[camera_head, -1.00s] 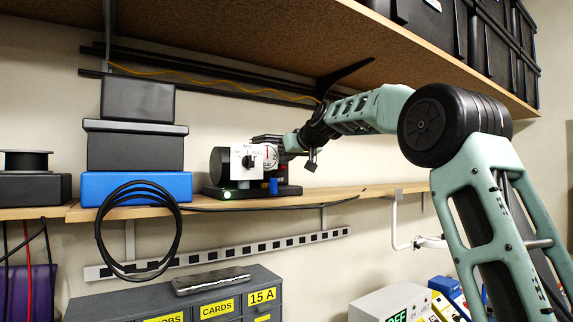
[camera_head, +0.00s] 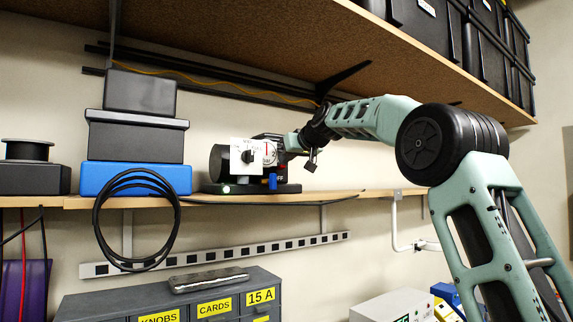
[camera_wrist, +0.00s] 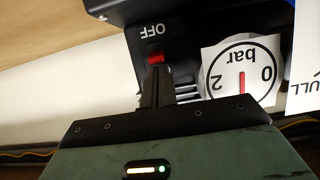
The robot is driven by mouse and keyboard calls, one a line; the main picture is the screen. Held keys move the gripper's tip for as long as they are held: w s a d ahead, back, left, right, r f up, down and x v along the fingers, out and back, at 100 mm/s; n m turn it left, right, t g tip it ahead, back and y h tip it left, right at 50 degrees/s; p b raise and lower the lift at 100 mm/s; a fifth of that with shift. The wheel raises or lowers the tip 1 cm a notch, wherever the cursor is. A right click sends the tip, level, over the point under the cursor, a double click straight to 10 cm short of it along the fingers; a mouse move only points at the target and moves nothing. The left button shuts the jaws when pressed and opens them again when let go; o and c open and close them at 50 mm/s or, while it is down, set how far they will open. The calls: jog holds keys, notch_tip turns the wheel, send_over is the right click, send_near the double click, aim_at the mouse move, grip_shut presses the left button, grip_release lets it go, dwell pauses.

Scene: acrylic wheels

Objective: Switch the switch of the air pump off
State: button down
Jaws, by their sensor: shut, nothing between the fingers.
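The air pump (camera_head: 222,166) stands on the wooden shelf, with a white plate and black knob, a round gauge (camera_head: 270,152) and a lit green lamp at its base. In the wrist view its red switch (camera_wrist: 156,58) sits beside upside-down "OFF" lettering (camera_wrist: 152,30). The gauge (camera_wrist: 241,78) reads "bar", its red needle between 0 and 2. My gripper (camera_wrist: 157,72) is shut and empty, its fingertips right at the red switch; I cannot tell whether they touch it. In the head view the fingertips are hidden at the pump's right side.
Stacked black boxes (camera_head: 137,137) on a blue box (camera_head: 135,178) stand left of the pump. A coiled black cable (camera_head: 98,220) hangs over the shelf's front edge. An upper shelf (camera_head: 230,38) lies above my arm. The shelf (camera_head: 345,195) right of the pump is largely clear.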

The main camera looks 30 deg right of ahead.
aim_at(278, 170)
jog(key=shift+f+b, duration=0.4)
jog(key=shift+b, duration=0.05)
jog(key=b, duration=0.2)
jog(key=shift+s+f+t+b, duration=0.15)
jog(key=shift+f+t+b, duration=0.15)
jog(key=shift+f+b, duration=0.05)
jog(key=f+t+b, duration=0.1)
jog(key=b, duration=0.3)
jog(key=t+b, duration=0.1)
jog(key=b, duration=0.3)
jog(key=shift+s+f+t+b, duration=0.2)
jog(key=shift+f+t+b, duration=0.1)
jog(key=shift+f+b, duration=0.1)
jog(key=shift+r+p, duration=0.7)
jog(key=shift+r, duration=0.05)
jog(key=shift+s+f, duration=0.1)
